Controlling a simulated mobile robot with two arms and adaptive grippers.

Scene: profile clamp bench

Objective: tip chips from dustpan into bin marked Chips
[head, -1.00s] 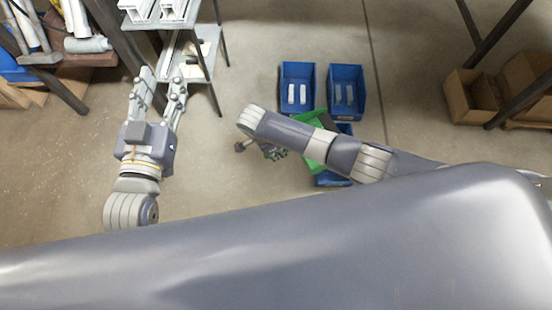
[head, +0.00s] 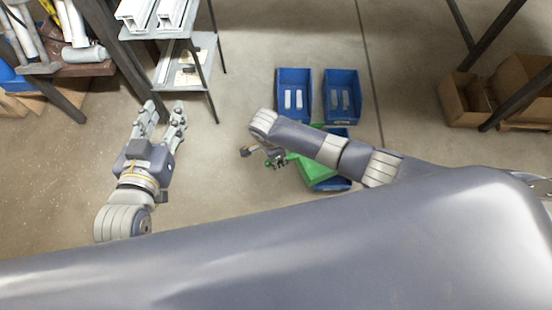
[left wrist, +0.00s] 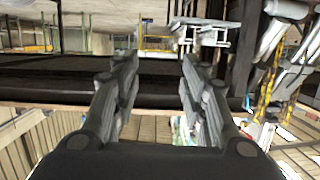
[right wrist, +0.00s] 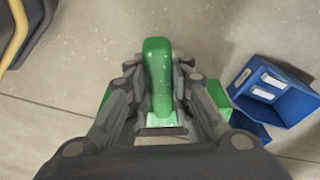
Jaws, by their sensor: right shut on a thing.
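My right gripper (head: 276,160) is shut on the handle of a green dustpan (head: 316,170). In the right wrist view the handle (right wrist: 158,75) stands between the fingers, and green parts of the pan show on both sides. In the head view my right forearm hides part of the pan, which lies over a blue bin (head: 339,185). I cannot make out any chips. Two more blue bins (head: 293,78) (head: 341,78) stand behind, each with two pale strips; no marking is readable. My left gripper (head: 164,110) is open and empty, away from the bins.
A metal rack (head: 205,45) with pale profiles stands beyond my left gripper. Cardboard boxes (head: 465,105) stand at the right by dark posts. A shelf with pipes (head: 85,55) is at the far left. Floor between rack and bins is clear.

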